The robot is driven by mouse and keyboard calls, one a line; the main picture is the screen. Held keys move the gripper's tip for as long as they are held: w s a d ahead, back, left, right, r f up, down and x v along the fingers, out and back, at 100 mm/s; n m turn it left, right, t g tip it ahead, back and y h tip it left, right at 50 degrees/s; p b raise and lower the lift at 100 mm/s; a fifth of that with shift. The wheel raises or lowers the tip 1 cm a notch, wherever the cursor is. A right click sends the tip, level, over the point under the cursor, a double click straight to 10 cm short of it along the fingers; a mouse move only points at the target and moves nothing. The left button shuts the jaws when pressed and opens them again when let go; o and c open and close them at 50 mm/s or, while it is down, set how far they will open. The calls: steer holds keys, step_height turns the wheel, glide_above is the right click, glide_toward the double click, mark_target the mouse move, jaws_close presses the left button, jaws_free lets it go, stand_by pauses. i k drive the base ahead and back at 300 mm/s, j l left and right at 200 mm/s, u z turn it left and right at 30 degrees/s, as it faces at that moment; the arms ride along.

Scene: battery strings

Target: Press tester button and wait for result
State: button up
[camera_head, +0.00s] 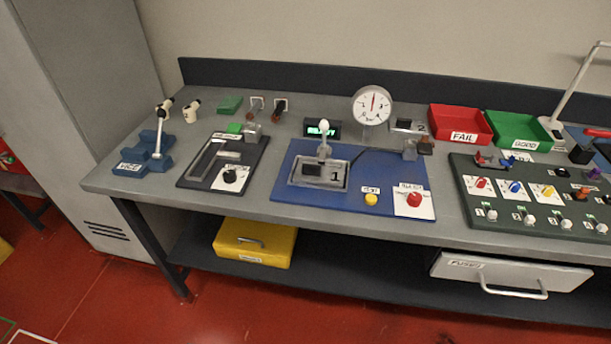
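The blue tester board (335,202) lies on the grey workbench, in the middle of the view. A yellow button (371,198) stands near its front edge, with a small label above it that seems to read TEST. To its right, a red button (414,199) sits on a white labelled plate. A metal nest marked 1 (338,176) holds a dark block, with a white-knobbed lever (324,138) upright behind it. A small display (322,129) glows green, its text too small to read. A round white gauge (372,104) stands behind the board. My gripper is not in view.
A blue vice (147,152) and a dark board with a black knob (231,176) are left. A red FAIL bin (460,123), green bin (517,128) and dark green control panel (540,205) are right. A yellow box (255,242) sits on the lower shelf. The red floor in front is clear.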

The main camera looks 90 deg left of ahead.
mark_target(370, 199)
steer(key=u, duration=2.9)
